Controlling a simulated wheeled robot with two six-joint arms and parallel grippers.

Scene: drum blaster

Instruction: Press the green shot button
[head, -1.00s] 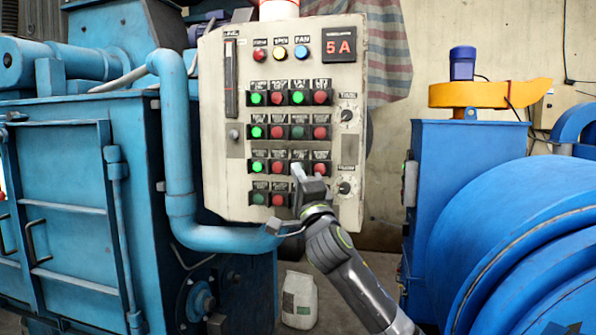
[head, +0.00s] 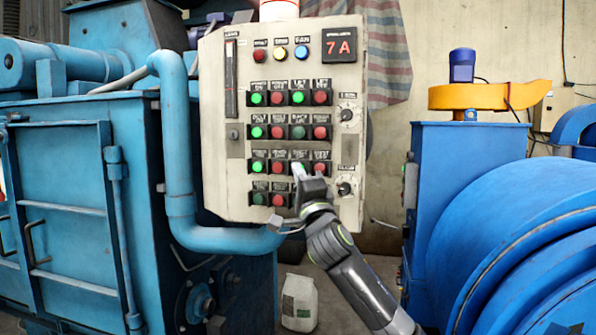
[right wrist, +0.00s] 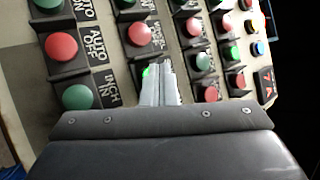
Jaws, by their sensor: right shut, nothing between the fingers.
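The beige control panel (head: 216,180) stands upright in the middle of the head view, with rows of green and red buttons. My right gripper (head: 298,172) is shut and empty, its fingertips at the third button of the third row. They cover most of that button. In the right wrist view, the shut fingers (right wrist: 160,84) point at the panel face, and a bright green button edge (right wrist: 148,72) shows beside their tips. I cannot tell whether they touch it. The labels are too small to tell which button is the shot button. My left gripper is out of view.
Red, yellow and blue lamps and a red display (head: 340,45) reading 7A are at the panel's top. Two dials (head: 345,188) sit at its right edge. A blue machine with pipes (head: 180,150) flanks the left, and blue machinery (head: 510,240) fills the right.

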